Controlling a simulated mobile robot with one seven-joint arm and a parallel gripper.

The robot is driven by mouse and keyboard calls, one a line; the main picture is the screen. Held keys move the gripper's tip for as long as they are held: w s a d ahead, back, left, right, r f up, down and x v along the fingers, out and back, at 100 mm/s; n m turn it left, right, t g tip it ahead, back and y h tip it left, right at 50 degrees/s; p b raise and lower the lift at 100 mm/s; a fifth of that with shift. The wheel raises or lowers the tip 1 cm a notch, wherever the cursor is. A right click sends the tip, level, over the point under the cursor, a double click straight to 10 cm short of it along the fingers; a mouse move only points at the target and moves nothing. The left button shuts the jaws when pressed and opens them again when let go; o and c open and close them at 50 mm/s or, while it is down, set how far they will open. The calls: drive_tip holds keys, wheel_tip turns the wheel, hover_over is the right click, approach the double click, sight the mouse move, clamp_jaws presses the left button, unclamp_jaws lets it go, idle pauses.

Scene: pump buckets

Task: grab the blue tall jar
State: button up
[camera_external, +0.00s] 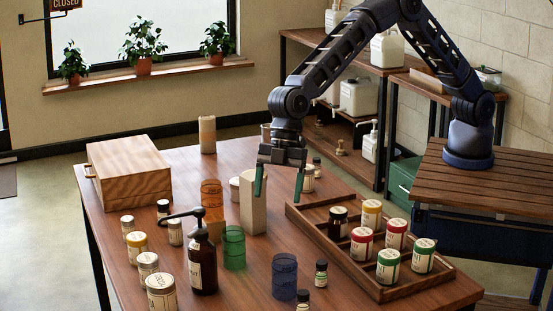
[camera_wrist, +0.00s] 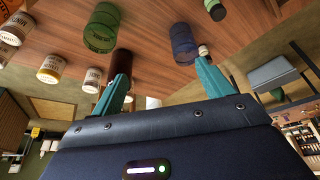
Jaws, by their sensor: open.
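The blue tall jar (camera_external: 284,278) is a translucent dark blue cylinder standing upright near the table's front edge. It also shows in the wrist view (camera_wrist: 184,45), upper middle, beyond the fingertips and nearer the right finger. My gripper (camera_external: 279,186) is open and empty, with two teal fingers pointing down. It hangs above the table, behind the blue jar and apart from it. In the wrist view my gripper (camera_wrist: 163,72) has its fingers spread, with a dark brown object partly hidden by the left one.
A translucent green jar (camera_external: 234,248) and a dark pump bottle (camera_external: 202,263) stand left of the blue jar. A tall beige container (camera_external: 253,208) is beside my gripper. A wooden tray (camera_external: 330,253) holds several lidded jars.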

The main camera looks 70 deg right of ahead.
drive_tip(key=n, duration=0.1)
approach(284, 270)
drive_tip(key=w+d+f, duration=0.1)
drive_tip(key=d+f, duration=0.1)
drive_tip(key=d, duration=0.1)
drive_tip(key=shift+g, duration=0.4)
drive_tip(key=x, duration=1)
drive_tip(key=shift+w+a, duration=0.1)
drive_tip(key=shift+w, duration=0.25)
drive_tip(key=c, duration=1.2)
